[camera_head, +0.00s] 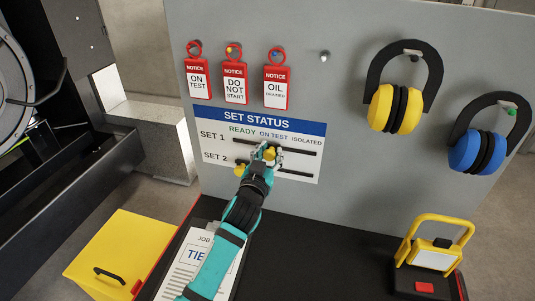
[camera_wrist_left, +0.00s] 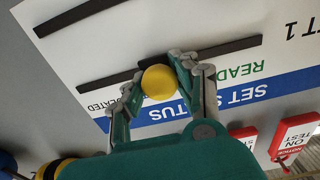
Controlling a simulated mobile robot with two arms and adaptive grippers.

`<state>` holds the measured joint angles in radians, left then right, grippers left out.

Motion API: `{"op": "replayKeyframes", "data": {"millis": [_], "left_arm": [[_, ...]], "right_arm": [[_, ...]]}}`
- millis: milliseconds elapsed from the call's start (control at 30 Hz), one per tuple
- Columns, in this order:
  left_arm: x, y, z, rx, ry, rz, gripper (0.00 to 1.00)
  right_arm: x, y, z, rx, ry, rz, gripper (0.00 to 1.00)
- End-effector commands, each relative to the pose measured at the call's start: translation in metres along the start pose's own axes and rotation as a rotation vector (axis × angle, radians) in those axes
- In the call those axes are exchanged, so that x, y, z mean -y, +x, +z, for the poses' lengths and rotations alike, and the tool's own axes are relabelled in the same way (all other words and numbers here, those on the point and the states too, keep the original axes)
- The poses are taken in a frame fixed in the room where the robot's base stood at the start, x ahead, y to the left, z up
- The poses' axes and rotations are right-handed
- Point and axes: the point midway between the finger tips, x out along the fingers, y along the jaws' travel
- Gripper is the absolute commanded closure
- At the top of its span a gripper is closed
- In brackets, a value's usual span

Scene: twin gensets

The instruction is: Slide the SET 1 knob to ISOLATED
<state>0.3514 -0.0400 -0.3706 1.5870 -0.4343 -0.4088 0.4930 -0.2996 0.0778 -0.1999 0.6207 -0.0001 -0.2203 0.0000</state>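The status board (camera_head: 308,170) has a SET 1 slot (camera_head: 300,150) under the words READY, ON TEST and ISOLATED, and a SET 2 slot below. The yellow SET 1 knob (camera_head: 269,154) stands near the middle of its slot, about under ON TEST. My left gripper (camera_head: 266,153) has its fingers on either side of this knob. In the left wrist view, the picture is upside down and the round knob (camera_wrist_left: 158,83) sits between the fingertips (camera_wrist_left: 156,78), which appear to touch it. The yellow SET 2 knob (camera_head: 240,170) is at the left, under READY. My right gripper is not visible.
Red notice tags (camera_head: 235,84) hang above the board. Yellow (camera_head: 382,108) and blue (camera_head: 464,151) ear defenders hang at the right. The slot toward ISOLATED looks clear.

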Motion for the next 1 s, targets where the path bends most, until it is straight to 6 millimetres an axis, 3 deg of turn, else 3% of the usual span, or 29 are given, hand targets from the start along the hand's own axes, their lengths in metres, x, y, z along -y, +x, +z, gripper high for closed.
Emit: {"op": "replayKeyframes", "data": {"millis": [33,167,533,667,1000], "left_arm": [[0.0,0.0,0.0,0.0,0.0,0.0,0.63],[0.0,0.0,0.0,0.0,0.0,0.0,0.46],[0.001,-0.006,0.001,0.001,-0.001,-0.001,0.46],[0.001,-0.026,0.001,0.0,-0.002,0.0,0.46],[0.0,-0.096,0.001,0.002,-0.002,0.0,0.46]], "right_arm": [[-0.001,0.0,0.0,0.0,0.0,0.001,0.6],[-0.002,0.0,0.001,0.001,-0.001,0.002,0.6],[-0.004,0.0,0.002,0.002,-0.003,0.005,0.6],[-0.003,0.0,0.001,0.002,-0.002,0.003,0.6],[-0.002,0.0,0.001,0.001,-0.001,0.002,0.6]]}}
